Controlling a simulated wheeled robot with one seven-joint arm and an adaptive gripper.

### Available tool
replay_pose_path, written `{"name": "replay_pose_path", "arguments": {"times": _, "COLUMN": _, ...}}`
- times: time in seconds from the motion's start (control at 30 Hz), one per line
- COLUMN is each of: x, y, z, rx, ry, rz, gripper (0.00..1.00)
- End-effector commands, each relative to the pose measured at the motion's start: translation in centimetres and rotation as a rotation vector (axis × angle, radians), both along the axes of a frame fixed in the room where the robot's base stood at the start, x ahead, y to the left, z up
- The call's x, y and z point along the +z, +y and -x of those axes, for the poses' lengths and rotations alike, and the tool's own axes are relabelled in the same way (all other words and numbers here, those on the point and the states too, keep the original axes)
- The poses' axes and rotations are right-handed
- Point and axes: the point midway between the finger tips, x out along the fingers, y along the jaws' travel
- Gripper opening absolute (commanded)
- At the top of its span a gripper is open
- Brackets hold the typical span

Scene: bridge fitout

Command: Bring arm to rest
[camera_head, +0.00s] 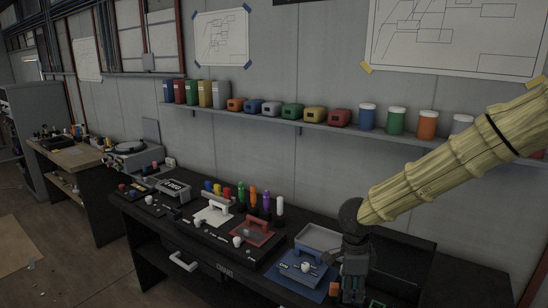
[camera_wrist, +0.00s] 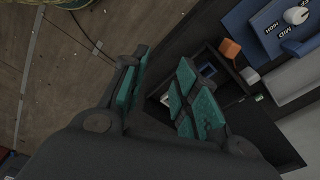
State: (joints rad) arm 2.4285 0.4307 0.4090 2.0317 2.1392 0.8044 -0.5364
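My arm, in a ribbed yellowish sleeve, reaches in from the right in the head view. My gripper (camera_head: 352,292) hangs down over the right front part of the black bench (camera_head: 215,262). In the wrist view, the teal-padded fingers of my gripper (camera_wrist: 162,85) stand apart with nothing between them. Floor and a dark compartment of the bench show behind them. In the head view the gripper is just right of the blue panel (camera_head: 292,282). How far its fingertips are above the bench cannot be told.
A small orange block (camera_wrist: 229,48) is near the fingers. A grey-blue tray (camera_head: 318,240) stands behind the blue panel. Red (camera_head: 252,232) and white (camera_head: 212,212) handled fixtures stand left. A wall shelf (camera_head: 290,122) carries binders, bins and jars. Open floor (camera_head: 95,280) lies front left.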

Motion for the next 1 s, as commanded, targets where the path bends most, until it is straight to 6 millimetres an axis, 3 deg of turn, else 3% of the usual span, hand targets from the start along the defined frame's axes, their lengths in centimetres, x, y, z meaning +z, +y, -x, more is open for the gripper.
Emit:
{"name": "replay_pose_path", "arguments": {"times": 0.37, "x": -7.8, "y": -3.0, "z": 2.0, "rx": 0.159, "ry": 0.004, "rz": 0.152, "gripper": 0.3}}
{"name": "replay_pose_path", "arguments": {"times": 0.7, "x": -19.6, "y": -6.4, "z": 6.5, "rx": 0.5, "ry": 0.011, "rz": 0.329, "gripper": 0.3}}
{"name": "replay_pose_path", "arguments": {"times": 1.0, "x": -28.9, "y": -7.2, "z": 12.0, "rx": 0.861, "ry": 0.018, "rz": 0.368, "gripper": 0.3}}
